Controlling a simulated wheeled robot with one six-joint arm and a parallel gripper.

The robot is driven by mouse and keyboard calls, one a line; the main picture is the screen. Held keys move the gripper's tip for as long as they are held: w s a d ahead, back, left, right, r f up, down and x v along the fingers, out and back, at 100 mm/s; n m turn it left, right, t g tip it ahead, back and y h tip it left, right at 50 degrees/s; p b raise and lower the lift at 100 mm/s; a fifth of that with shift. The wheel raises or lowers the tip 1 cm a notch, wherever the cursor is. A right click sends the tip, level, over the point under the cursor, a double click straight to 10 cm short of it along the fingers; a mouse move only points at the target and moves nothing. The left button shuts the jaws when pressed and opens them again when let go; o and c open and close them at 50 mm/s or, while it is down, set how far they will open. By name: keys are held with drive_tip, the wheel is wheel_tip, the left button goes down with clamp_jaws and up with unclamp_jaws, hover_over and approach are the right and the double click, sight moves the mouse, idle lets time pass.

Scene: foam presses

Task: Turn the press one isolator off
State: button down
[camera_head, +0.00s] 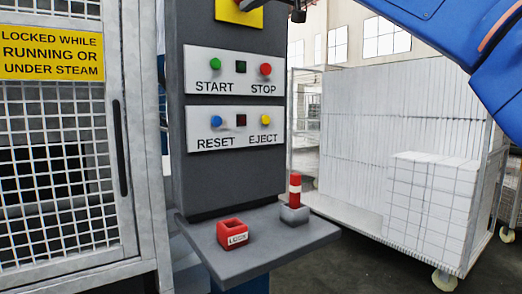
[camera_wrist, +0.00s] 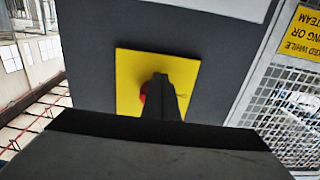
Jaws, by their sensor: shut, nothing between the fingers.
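The isolator's yellow square plate (camera_wrist: 126,68) is on the dark grey panel in the wrist view. A small part of its red knob (camera_wrist: 143,92) shows beside my gripper (camera_wrist: 161,80), which hides the rest. My gripper is shut and empty, in front of the plate. I cannot tell whether it touches the knob, nor which way the knob is turned. In the head view only the lower part of the yellow plate (camera_head: 240,14) shows at the top edge of the press panel (camera_head: 232,170), and my gripper is out of the picture.
Below the plate are START/STOP (camera_head: 236,88) and RESET/EJECT (camera_head: 236,142) button plates. A shelf (camera_head: 270,246) carries a red LOCK block (camera_head: 230,228) and a red-and-white item (camera_head: 295,186) in a grey holder. A mesh guard door (camera_head: 120,225) stands left; a white-loaded cage cart (camera_head: 350,150) stands right.

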drive_tip(key=shift+r, duration=0.6)
idle(1.1)
drive_tip(key=shift+w+d, duration=0.3)
drive_tip(key=shift+d, duration=0.15)
idle(0.5)
drive_tip(key=shift+f, duration=0.1)
idle(0.3)
drive_tip(key=shift+f, duration=0.3)
drive_tip(key=v, duration=0.6)
drive_tip(key=shift+d, duration=0.1)
idle(0.4)
drive_tip(key=n, duration=0.3)
drive_tip(key=d+n, duration=0.1)
drive_tip(key=n, duration=0.2)
drive_tip(key=shift+f, duration=0.1)
